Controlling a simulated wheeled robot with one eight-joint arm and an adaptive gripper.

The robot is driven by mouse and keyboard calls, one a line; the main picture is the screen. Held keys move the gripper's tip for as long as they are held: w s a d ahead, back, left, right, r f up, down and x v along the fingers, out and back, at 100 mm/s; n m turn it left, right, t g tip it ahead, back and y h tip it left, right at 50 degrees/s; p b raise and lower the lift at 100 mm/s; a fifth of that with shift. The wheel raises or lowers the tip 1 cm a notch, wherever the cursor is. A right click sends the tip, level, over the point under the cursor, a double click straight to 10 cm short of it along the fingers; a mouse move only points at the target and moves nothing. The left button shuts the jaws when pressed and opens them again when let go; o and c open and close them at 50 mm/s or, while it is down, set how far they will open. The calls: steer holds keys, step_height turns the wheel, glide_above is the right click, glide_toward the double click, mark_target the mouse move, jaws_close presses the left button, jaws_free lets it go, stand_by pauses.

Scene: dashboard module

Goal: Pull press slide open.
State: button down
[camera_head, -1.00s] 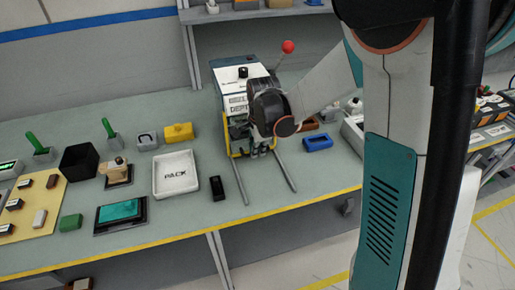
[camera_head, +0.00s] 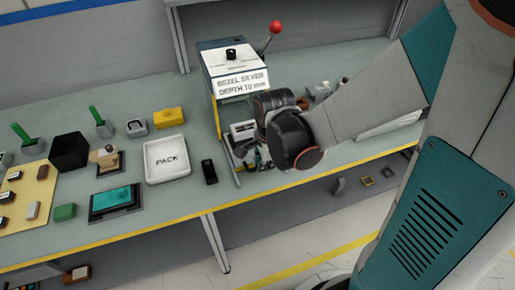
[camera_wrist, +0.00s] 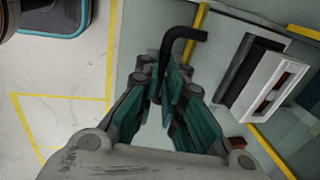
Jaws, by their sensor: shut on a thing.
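The press (camera_head: 236,66) stands on the bench, with a white label panel and a red-ball lever (camera_head: 276,27). Its slide (camera_head: 243,130) shows as a pale block at the front, partly hidden by my arm. In the wrist view the slide (camera_wrist: 268,88) is white with a dark slot. My gripper (camera_wrist: 172,88) is shut on this handle. In the head view my gripper (camera_head: 256,163) is out in front of the press, near the bench's front edge, mostly covered by my wrist.
The guide rails (camera_head: 229,158) run forward from the press. Left of them are a small black block (camera_head: 209,172), the white PACK tray (camera_head: 148,166) and a teal-topped pad (camera_head: 115,198). The bench's yellow front edge (camera_head: 150,237) is close to my gripper.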

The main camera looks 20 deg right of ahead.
steer(key=shift+s, duration=1.3)
steer(key=c, duration=1.7)
jaws_free()
steer(key=shift+r, duration=0.1)
steer(key=shift+s+r, duration=0.4)
steer(key=shift+r, duration=1.5)
steer(key=shift+s+r, duration=0.4)
steer(key=shift+r, duration=1.55)
steer(key=shift+s+r, duration=0.4)
steer(key=shift+r, duration=1.5)
steer(key=s+r+n+t, duration=0.1)
steer(key=n, duration=0.5)
steer(key=s+r+n+t, duration=0.2)
steer(key=n, duration=0.4)
steer(key=s+r+n+t, duration=0.1)
steer(key=n+t, duration=0.1)
steer(key=n, duration=0.4)
steer(key=shift+s+d+r, duration=0.2)
steer(key=shift+d+r, duration=0.05)
steer(key=shift+r, duration=0.15)
